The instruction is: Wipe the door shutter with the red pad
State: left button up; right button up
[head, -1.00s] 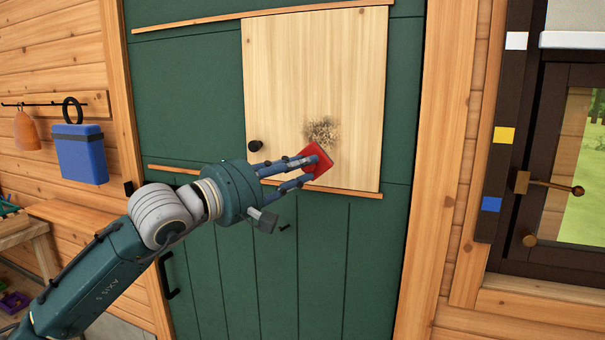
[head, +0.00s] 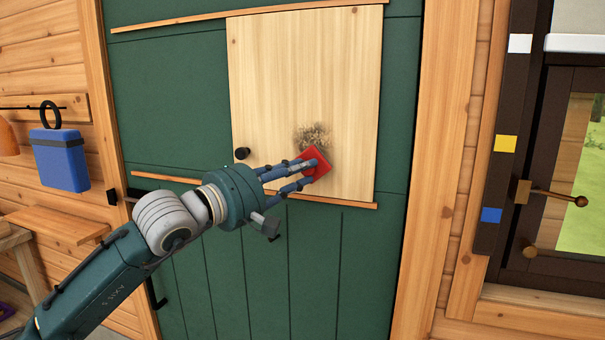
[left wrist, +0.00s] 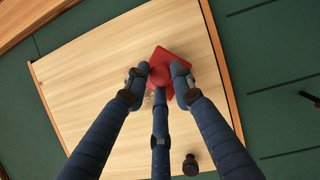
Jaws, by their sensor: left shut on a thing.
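The door shutter (head: 270,75) is a pale wooden panel on a green door, with a dark round knob (head: 242,154) at its lower left. A dark speckled smudge (head: 313,134) marks its lower middle. My left gripper (head: 309,168) is shut on the red pad (head: 317,161) just below the smudge. The pad is tilted and close to the panel; I cannot tell whether it touches. In the left wrist view the fingers hold the red pad (left wrist: 172,60) in front of the shutter (left wrist: 100,65), and they hide most of the smudge. My right gripper is not in view.
Thin wooden rails (head: 330,204) run along the shutter's top and bottom edges. At right is a dark-framed window with a brass latch (head: 545,193).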

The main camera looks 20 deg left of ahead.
aim_at(313, 152)
pick_arm(q)
jog(key=shift+w+d, duration=0.1)
jog(key=shift+w, duration=0.8)
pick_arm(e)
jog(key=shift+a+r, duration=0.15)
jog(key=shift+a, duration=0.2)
pick_arm(q)
jog(key=shift+r+p, duration=0.8)
jog(key=shift+r, duration=0.55)
jog(key=shift+s+r+p, duration=0.1)
jog(key=shift+r+p, duration=0.25)
jog(key=shift+r, duration=0.4)
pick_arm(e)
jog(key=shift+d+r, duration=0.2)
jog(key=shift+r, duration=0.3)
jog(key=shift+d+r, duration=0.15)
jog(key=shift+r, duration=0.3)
